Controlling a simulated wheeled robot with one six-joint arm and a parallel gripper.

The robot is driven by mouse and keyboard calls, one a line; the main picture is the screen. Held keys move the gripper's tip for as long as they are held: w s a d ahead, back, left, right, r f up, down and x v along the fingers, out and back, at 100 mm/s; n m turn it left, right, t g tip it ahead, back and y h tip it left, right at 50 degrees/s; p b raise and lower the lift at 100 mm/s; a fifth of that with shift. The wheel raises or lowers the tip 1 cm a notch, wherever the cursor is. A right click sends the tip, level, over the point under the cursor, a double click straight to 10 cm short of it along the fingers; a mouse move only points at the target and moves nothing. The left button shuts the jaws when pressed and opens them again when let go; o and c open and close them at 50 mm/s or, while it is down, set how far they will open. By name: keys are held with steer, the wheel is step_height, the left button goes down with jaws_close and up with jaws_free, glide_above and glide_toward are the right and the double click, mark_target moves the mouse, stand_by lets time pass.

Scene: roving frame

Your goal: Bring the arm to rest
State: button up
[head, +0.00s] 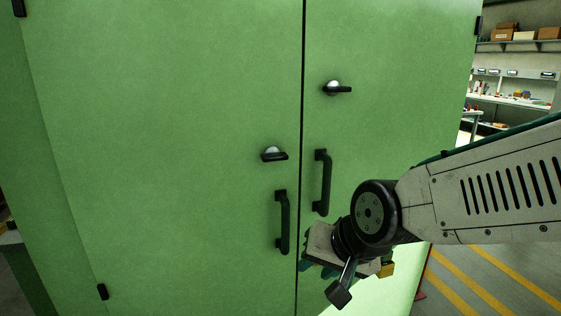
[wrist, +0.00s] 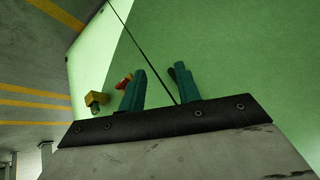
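My gripper (head: 322,270) is in front of the green cabinet (head: 160,130), low near the seam between its two doors, with my arm reaching in from the right. In the wrist view, the two teal fingers of my gripper (wrist: 159,74) stand apart with only the green door surface and the dark seam showing between them. It is open and empty. Whether the fingertips touch the door cannot be told. Both cabinet doors look shut.
The left door has a black handle (head: 283,222) and a turn latch (head: 273,154). The right door has a handle (head: 322,182) and a latch (head: 337,88). A small yellow object (wrist: 97,100) shows beside my gripper. Striped floor (head: 490,285) lies open at right; shelves (head: 520,40) stand behind.

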steer(key=s+d+r+g+h, duration=0.2)
steer(key=s+d, duration=0.6)
steer(key=d, duration=0.2)
steer(key=s+d+r+n+g+h, duration=0.1)
steer(key=s+d+r+g+h, duration=0.1)
steer(key=s+d, duration=0.5)
steer(key=d, duration=0.2)
steer(key=shift+s+d+n, duration=0.3)
steer(key=shift+s+d, duration=0.1)
steer(key=shift+r, duration=0.1)
